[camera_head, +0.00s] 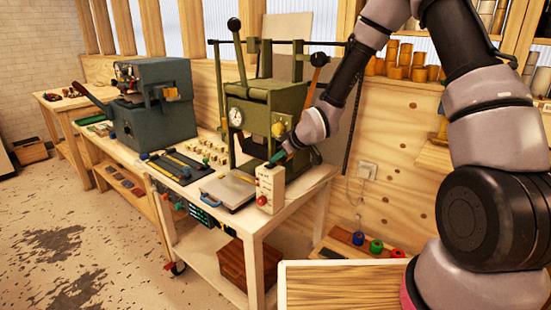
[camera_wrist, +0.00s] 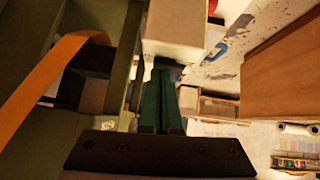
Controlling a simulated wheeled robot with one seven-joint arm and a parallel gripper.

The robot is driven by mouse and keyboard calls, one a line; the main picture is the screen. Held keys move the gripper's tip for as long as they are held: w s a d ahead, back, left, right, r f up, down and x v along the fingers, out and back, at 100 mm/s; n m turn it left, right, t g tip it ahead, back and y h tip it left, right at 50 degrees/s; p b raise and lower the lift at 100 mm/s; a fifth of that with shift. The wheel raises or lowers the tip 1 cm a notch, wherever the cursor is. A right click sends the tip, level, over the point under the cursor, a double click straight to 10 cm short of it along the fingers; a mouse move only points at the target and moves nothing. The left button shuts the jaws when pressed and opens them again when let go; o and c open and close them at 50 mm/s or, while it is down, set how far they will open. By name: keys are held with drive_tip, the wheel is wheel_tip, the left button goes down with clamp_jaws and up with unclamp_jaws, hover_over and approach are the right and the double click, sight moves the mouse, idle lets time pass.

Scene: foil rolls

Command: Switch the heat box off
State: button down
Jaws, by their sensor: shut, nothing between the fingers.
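The heat box (camera_head: 270,190) is a cream upright box with a red knob or lamp low on its front, at the front right corner of the bench. My gripper (camera_head: 279,156) is shut and empty, with its green fingertips close to the top of that box. In the wrist view the green fingers (camera_wrist: 160,85) lie side by side and point toward a pale box face (camera_wrist: 175,25), which looks like the heat box. I cannot tell whether they touch it. The switch itself is not clearly visible in either view.
A green press (camera_head: 258,105) with levers and a gauge stands behind the box. A flat metal plate (camera_head: 228,191) lies to its left. A blue-grey machine (camera_head: 155,105) stands further left. A wooden board (camera_head: 340,285) is at the front right. An orange strip (camera_wrist: 45,75) shows in the wrist view.

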drive_tip(key=shift+s+a+f, duration=0.1)
drive_tip(key=shift+s, duration=0.1)
drive_tip(key=shift+s+a, duration=0.4)
drive_tip(key=shift+s, duration=0.15)
drive_tip(key=shift+r, duration=0.2)
